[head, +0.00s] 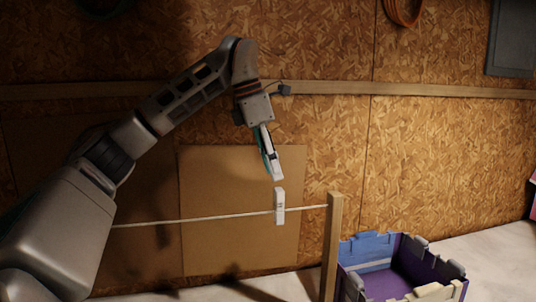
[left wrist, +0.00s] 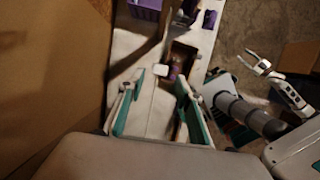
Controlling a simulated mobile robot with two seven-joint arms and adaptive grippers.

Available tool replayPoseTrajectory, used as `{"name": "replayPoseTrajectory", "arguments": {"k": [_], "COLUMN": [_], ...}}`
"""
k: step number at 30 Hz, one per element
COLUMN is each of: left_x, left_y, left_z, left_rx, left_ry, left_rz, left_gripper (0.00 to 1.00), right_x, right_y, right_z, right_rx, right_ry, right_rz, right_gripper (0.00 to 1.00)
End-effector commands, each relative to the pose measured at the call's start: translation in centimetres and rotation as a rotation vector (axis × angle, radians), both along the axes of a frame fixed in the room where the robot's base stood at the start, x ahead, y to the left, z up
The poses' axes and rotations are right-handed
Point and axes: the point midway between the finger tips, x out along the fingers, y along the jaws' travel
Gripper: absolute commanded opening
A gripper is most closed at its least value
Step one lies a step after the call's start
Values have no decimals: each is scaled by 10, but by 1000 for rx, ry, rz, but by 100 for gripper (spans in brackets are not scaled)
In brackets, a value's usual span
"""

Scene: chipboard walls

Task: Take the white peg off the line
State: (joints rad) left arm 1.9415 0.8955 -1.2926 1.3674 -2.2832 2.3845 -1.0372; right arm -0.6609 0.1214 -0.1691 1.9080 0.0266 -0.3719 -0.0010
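The white peg (head: 280,207) sits upright on the pale line (head: 200,219), close to the wooden post (head: 332,245). My left gripper (head: 278,177) points down just above the peg's top and looks apart from it. In the left wrist view the left gripper's (left wrist: 152,92) two teal-lined fingers are spread with nothing between them. The peg's white top (left wrist: 160,70) shows just beyond the fingertips, between them. My right gripper (left wrist: 247,60) shows at the right of the left wrist view, its fingers apart and empty, away from the line.
A purple and blue crate with castle-like edges (head: 401,252) stands to the right of the post; grey pieces sit on its rim. A brown panel (head: 235,165) stands against the chipboard wall behind the line. The space around the peg is clear.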

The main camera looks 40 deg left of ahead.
Motion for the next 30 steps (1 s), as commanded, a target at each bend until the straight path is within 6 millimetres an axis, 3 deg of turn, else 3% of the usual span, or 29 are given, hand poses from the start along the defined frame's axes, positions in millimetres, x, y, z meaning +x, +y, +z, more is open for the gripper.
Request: {"name": "replayPoseTrajectory", "arguments": {"k": [15,21,30], "left_x": [13,17,18], "left_y": [-12,-15,-16], "left_z": [-62,-74,-77], "left_rx": [-1,0,-1], "left_ry": [2,0,-1], "left_rz": [0,1,1], "left_gripper": [35,35,35], "right_x": [7,7,7], "right_y": [3,7,7], "right_z": [3,4,5], "right_rx": [3,9,10], "right_ry": [-14,-17,-20], "right_rz": [5,10,9], "right_gripper": [40,40,40]}}
